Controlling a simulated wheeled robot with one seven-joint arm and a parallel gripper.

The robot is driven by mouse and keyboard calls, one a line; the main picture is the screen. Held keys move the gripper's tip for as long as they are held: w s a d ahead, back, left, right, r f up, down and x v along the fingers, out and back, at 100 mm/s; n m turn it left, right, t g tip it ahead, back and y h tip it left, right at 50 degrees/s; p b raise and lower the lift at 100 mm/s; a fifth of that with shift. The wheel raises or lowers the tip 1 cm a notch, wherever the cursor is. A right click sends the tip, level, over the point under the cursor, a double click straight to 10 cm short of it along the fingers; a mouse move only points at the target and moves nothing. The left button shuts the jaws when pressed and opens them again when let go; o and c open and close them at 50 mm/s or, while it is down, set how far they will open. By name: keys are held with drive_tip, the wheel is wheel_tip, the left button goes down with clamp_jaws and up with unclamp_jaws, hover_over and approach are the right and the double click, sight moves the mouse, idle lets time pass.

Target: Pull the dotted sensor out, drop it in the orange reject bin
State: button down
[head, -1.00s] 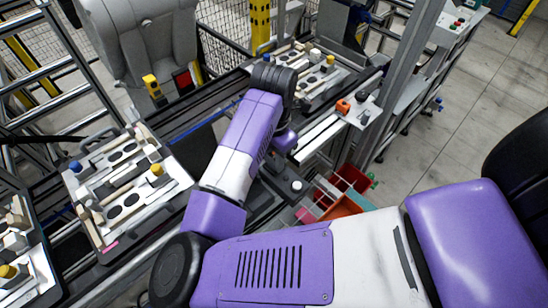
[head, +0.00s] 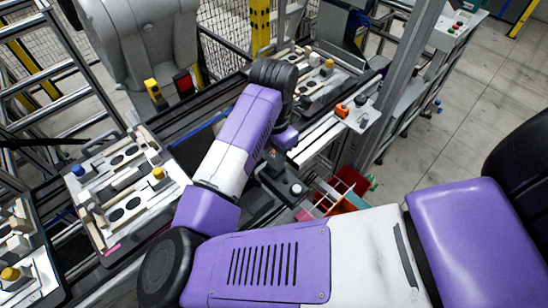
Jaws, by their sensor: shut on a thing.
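My arm reaches across the middle of the head view and bends down at a dark wrist joint. I cannot make out a dotted sensor anywhere. The orange bin (head: 347,205) sits low at the right of centre, largely covered by my forearm. A fixture pallet (head: 112,222) at the left bears blocks, dark round discs and blue and yellow knobs. Another pallet (head: 318,97) stands at the back, beyond my wrist.
A red bin (head: 354,180) adjoins the orange one. A dark box with a round button (head: 296,189) stands left of the bins. An orange part (head: 342,110) lies on a ledge beside an upright post (head: 395,85). A third pallet is cut off at the lower left.

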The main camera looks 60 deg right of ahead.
drive_tip(key=shift+r+p, duration=0.65)
drive_tip(key=shift+r, duration=0.95)
